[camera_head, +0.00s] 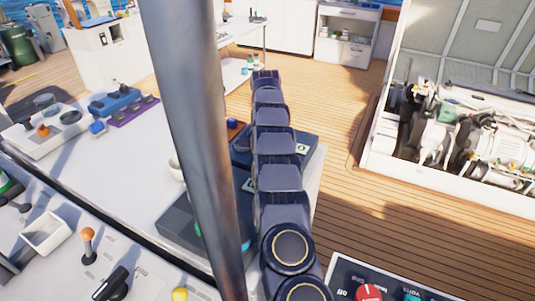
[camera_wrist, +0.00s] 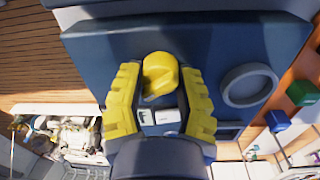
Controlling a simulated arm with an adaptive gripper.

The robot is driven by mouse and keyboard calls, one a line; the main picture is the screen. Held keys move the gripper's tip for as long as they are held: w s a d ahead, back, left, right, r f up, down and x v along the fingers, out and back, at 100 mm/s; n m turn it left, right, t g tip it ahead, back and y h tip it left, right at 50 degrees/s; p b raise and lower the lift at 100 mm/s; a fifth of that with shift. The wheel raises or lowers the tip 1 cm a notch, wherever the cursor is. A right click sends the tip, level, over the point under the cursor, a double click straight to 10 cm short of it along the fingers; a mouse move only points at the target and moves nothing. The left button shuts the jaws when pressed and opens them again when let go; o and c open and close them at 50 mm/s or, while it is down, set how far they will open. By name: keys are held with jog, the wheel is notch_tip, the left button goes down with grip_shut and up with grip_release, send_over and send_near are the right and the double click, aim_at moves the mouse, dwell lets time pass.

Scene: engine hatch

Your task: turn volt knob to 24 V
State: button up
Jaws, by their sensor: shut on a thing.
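A yellow knob (camera_wrist: 160,72) sits on a dark blue panel (camera_wrist: 100,48) in the wrist view. My gripper (camera_wrist: 161,88) has its yellow-padded fingers on either side of the knob and is shut on it. A small white label or display (camera_wrist: 160,117) lies just below the knob between the fingers. Its marking and the knob's setting are too small to read. In the head view a dark blue box (camera_head: 305,149) stands at the bench edge, largely behind my arm; my gripper and the yellow knob are hidden there.
A round grey ring (camera_wrist: 249,85) is on the panel right of my gripper. Green (camera_wrist: 301,92) and blue (camera_wrist: 277,120) blocks lie farther right. In the head view, an open engine hatch (camera_head: 455,130) is at right, and a metal pole (camera_head: 190,120) blocks part of the bench.

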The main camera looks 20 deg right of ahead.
jog(key=shift+a+f, duration=0.15)
jog(key=o, duration=1.1)
